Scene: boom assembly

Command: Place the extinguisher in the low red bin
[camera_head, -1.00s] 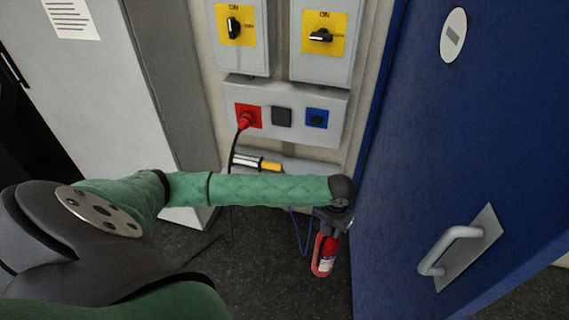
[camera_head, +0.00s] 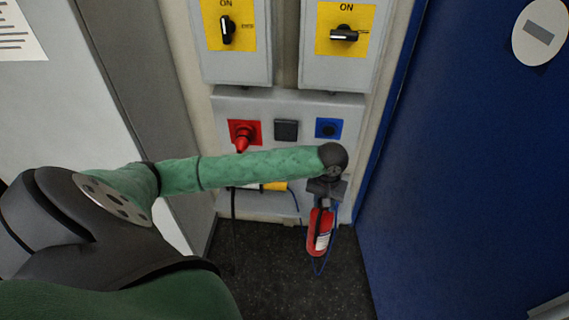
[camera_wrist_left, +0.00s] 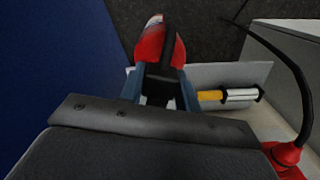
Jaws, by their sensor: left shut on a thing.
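The extinguisher (camera_head: 319,238) is a small red cylinder with a pale label. It hangs below my left gripper (camera_head: 323,199), beside the wall panel and above the dark floor. In the left wrist view, the extinguisher (camera_wrist_left: 157,42) points away from the camera, its near end between the two fingers of my left gripper (camera_wrist_left: 160,80). The gripper is shut on it. The fingers hide part of its top. No low red bin shows in either view. My right gripper is out of view.
A wall panel (camera_head: 262,105) carries a red plug (camera_head: 241,137) and a blue socket (camera_head: 328,128). A blue door (camera_head: 450,180) stands close on the right. A yellow-handled tool (camera_wrist_left: 210,96) lies on a grey ledge. Dark floor (camera_head: 265,275) below is clear.

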